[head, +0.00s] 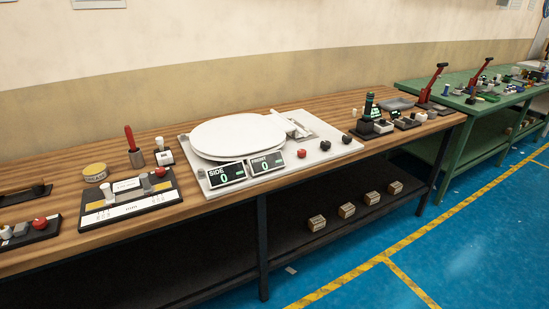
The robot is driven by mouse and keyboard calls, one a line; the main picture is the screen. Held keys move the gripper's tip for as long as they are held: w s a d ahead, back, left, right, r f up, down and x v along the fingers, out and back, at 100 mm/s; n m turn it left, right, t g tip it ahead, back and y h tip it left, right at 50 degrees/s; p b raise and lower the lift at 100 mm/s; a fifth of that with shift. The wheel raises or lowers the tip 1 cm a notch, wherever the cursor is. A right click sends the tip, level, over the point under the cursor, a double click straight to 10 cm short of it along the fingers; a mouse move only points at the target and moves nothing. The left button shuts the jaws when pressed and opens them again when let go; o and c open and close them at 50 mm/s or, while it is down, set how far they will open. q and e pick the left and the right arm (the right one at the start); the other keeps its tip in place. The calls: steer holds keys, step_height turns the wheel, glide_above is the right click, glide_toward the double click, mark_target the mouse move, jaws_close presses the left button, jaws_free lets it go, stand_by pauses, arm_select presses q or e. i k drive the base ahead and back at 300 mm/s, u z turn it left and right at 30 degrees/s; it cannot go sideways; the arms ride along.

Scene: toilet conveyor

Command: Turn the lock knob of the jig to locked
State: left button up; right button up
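A pale flat jig plate (335,152) lies on the wooden workbench with a white toilet seat or lid (237,134) on it. Two black displays at its front edge read SIDE 0 (226,174) and FRONT 0 (267,163). A red knob (302,153) and two black knobs, one here (325,145) and one farther right (346,139), stand along its front right. Which of them is the lock knob, and its setting, I cannot tell. A white bracket-like part (291,124) sits at the plate's back right. Neither of my grippers is in view.
A dark device (368,118) stands right. Several small boxes sit on the lower shelf (290,224).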

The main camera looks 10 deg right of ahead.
mark_target(301, 152)
steer(key=u, duration=1.05)
steer(key=k, duration=0.1)
steer(key=z, duration=2.3)
steer(key=i, duration=0.65)
steer(key=u, duration=0.45)
steer(key=i, duration=0.8)
steer(key=u, duration=0.9)
steer(key=k, duration=1.05)
steer(key=z, duration=1.2)
steer(key=i, duration=0.7)
steer(key=z, duration=0.2)
